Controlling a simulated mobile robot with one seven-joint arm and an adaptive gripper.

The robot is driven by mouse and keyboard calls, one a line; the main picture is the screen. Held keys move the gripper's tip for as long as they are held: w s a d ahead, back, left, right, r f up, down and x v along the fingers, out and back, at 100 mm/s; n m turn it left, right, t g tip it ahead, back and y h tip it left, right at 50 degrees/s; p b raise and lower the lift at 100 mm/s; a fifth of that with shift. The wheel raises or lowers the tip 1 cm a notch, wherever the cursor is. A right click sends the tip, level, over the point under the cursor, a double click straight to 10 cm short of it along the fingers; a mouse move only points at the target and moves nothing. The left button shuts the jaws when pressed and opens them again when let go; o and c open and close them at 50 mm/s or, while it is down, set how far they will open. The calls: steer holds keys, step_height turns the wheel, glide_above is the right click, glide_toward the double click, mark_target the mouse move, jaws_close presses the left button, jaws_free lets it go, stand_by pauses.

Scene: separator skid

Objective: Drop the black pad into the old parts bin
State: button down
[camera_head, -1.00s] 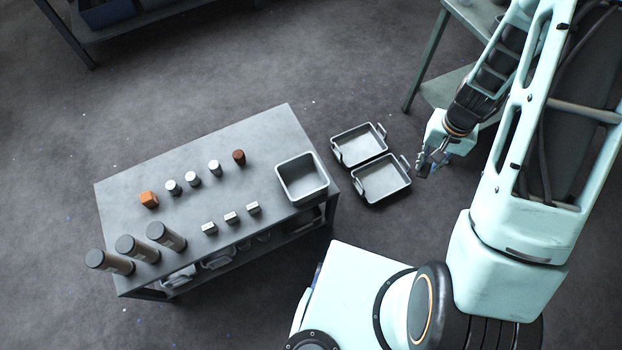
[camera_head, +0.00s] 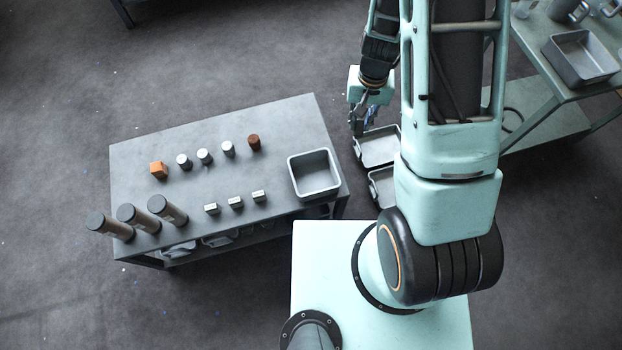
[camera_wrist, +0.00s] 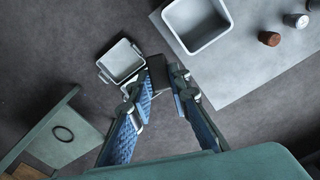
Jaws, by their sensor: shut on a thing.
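My gripper (camera_head: 362,122) is at the far right of the grey table, above the floor trays. In the wrist view its blue-padded fingers (camera_wrist: 158,86) are shut on the black pad (camera_wrist: 157,70), a small dark block between the tips. I cannot make out the pad in the head view. A square grey open bin (camera_head: 315,188) stands on the table's right end and looks empty; it also shows in the wrist view (camera_wrist: 170,28). No label tells me whether it is the old parts bin.
Two grey handled trays lie beside the table, one (camera_head: 379,150) partly behind my gripper, the other (camera_head: 380,190) partly behind my arm. The table (camera_head: 150,205) bears several cylinders and small blocks. A bench (camera_head: 540,95) with a grey tray (camera_head: 580,58) stands at right.

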steer(key=s+a+f+m+b, duration=0.1)
steer(key=a+f+m+b, duration=0.4)
steer(key=f+b, duration=0.5)
steer(key=s+a+f+m+b, duration=0.1)
steer(key=a+f+m+b, duration=0.3)
steer(key=f+b, duration=0.6)
step_height(320, 180, down, 5)
steer(key=shift+s+a+m, duration=0.25)
steer(key=shift+a+m, duration=0.15)
steer(key=shift+a, duration=0.4)
steer(key=c, duration=1.7)
jaws_free()
steer(key=shift+c, duration=0.2)
